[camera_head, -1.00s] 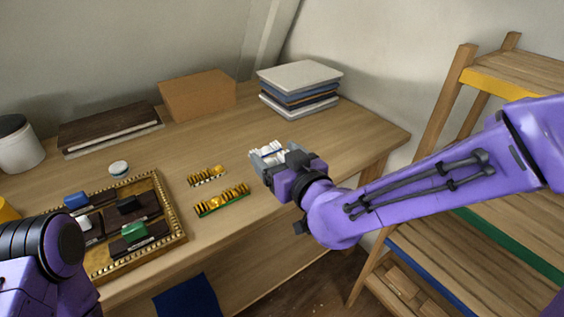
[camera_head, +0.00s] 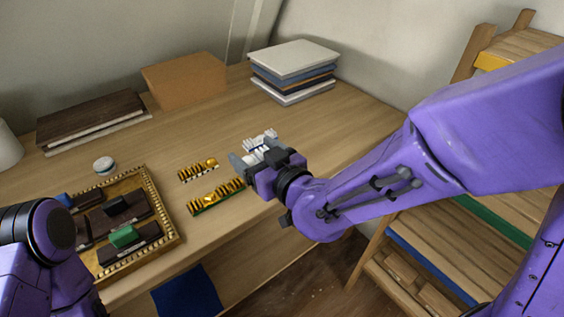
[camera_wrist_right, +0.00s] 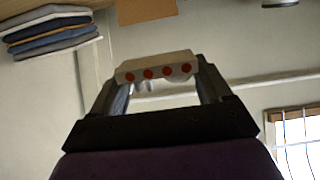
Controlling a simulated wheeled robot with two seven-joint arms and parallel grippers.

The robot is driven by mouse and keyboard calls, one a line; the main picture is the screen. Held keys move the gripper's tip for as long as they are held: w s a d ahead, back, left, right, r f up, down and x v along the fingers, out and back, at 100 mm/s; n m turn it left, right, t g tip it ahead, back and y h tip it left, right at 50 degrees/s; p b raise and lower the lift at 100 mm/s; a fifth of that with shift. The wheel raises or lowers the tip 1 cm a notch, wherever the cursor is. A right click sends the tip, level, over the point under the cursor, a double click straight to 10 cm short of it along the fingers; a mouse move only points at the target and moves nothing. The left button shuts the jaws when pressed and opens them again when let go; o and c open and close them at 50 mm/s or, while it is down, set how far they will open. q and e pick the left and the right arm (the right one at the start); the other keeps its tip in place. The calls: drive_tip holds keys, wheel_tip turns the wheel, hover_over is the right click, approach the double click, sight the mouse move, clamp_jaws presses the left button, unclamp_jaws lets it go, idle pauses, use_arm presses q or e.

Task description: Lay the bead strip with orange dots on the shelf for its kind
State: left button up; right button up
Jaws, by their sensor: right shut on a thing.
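My right gripper (camera_head: 255,153) is shut on a pale bead strip (camera_head: 261,141) and holds it over the right part of the desk. In the right wrist view the strip (camera_wrist_right: 157,70) lies across both fingertips of the right gripper (camera_wrist_right: 160,84), with a row of red-orange dots facing the camera. A shelf rack stands at the right, with a yellow-edged board (camera_head: 490,62) on top, a green-edged board (camera_head: 497,222) and a blue-edged board (camera_head: 432,263) lower down. My right arm hides much of it. My left arm shows at the lower left, its fingers out of view.
Two gold bead strips, one small (camera_head: 198,170) and one green-edged (camera_head: 214,198), lie on the desk (camera_head: 215,130). A gilt-rimmed tray (camera_head: 165,215) holds dark blocks. A book stack (camera_head: 293,72), a cardboard box (camera_head: 186,79) and a round white item (camera_head: 104,165) stand behind.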

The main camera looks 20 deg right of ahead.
drive_tip(key=w+d+f+b, duration=0.1)
drive_tip(key=w+d+f, duration=0.1)
drive_tip(key=w, duration=0.1)
drive_tip(key=w+d+f+b, duration=0.1)
drive_tip(key=w+d+f, duration=0.2)
drive_tip(key=w+d+f+b, duration=0.2)
drive_tip(key=w+d+f, duration=0.1)
drive_tip(key=shift+w+f, duration=0.25)
drive_tip(key=shift+w, duration=0.1)
drive_tip(key=shift+w+d+f, duration=0.15)
drive_tip(key=shift+w+f, duration=0.05)
drive_tip(key=shift+f, duration=0.1)
drive_tip(key=f, duration=0.2)
drive_tip(key=shift+w+d+f, duration=0.25)
drive_tip(key=shift+f, duration=0.15)
drive_tip(key=shift+w+f+p, duration=0.1)
drive_tip(key=shift+f+p, duration=0.2)
drive_tip(key=shift+f+b, duration=0.35)
drive_tip(key=o, duration=1)
drive_tip(key=v, duration=0.3)
drive_tip(key=b+v, duration=0.1)
drive_tip(key=v, duration=0.6)
drive_tip(key=shift+s+f+b, duration=0.25)
drive_tip(key=shift+s+b, duration=0.05)
drive_tip(key=shift+s, duration=0.1)
